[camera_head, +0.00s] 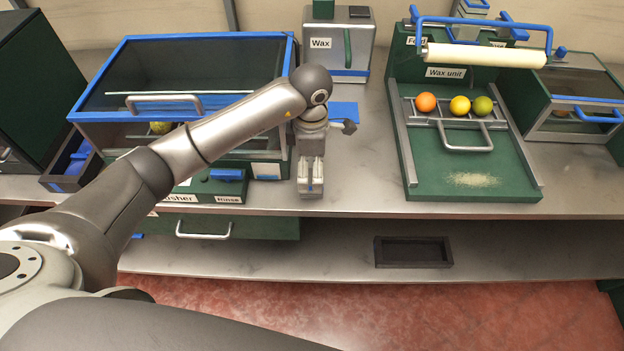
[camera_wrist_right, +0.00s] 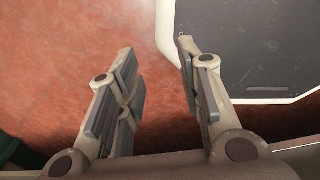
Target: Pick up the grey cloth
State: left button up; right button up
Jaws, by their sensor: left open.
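I cannot pick out a grey cloth for certain in either view. My left gripper (camera_head: 310,188) points down over the grey metal counter (camera_head: 355,185), between the blue-framed washer (camera_head: 290,115) and the green wax unit (camera_head: 455,185). Its fingers look close together from this angle, and I see nothing held in it. My left arm covers part of the washer and the counter behind it.
Several fruits, including an orange (camera_head: 426,102), rest on the wax unit's rack, with pale crumbs (camera_head: 473,180) on its green board. A wax dispenser (camera_head: 338,45) stands behind a blue patch (camera_head: 344,112). A dark tray (camera_head: 413,252) lies on the lower shelf.

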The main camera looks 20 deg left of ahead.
aim_at(311, 180)
pick_arm(q)
notch_tip(311, 180, down, 4)
jog(key=shift+s+d+r+p, duration=0.1)
jog(key=shift+s+r+p, duration=0.05)
jog(key=shift+p, duration=0.5)
jog(key=shift+f, duration=0.5)
jog(key=shift+c, duration=1)
jog(key=c, duration=0.9)
pick_arm(e)
jog(key=shift+w+a+r, duration=0.1)
jog(key=shift+w+r, duration=0.8)
jog(key=shift+w, duration=0.1)
